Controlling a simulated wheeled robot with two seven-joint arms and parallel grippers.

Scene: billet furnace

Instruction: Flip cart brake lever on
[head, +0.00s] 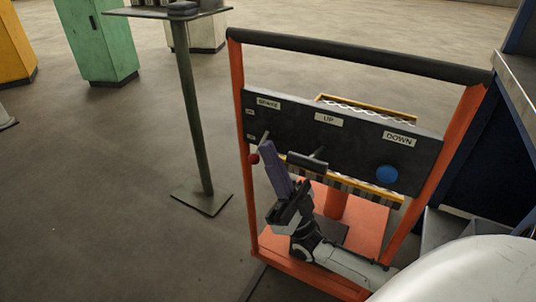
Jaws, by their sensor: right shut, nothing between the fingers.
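The orange cart (237,85) has a black panel (350,135) with labels reading BRAKE, UP and DOWN. Under the BRAKE label, at the panel's left end, a short grey brake lever (264,140) slants down and left to a red ball knob (254,159). My right gripper (270,153) is shut and empty, its purple fingers pointing up just right of the red knob. It looks close to the lever, but I cannot tell whether they touch. My left gripper is not in view.
A black T-shaped handle (307,163) sits under UP, right of my fingers, and a blue knob (387,174) under DOWN. A black push bar (350,54) tops the frame. A post table (190,100) stands left of the cart.

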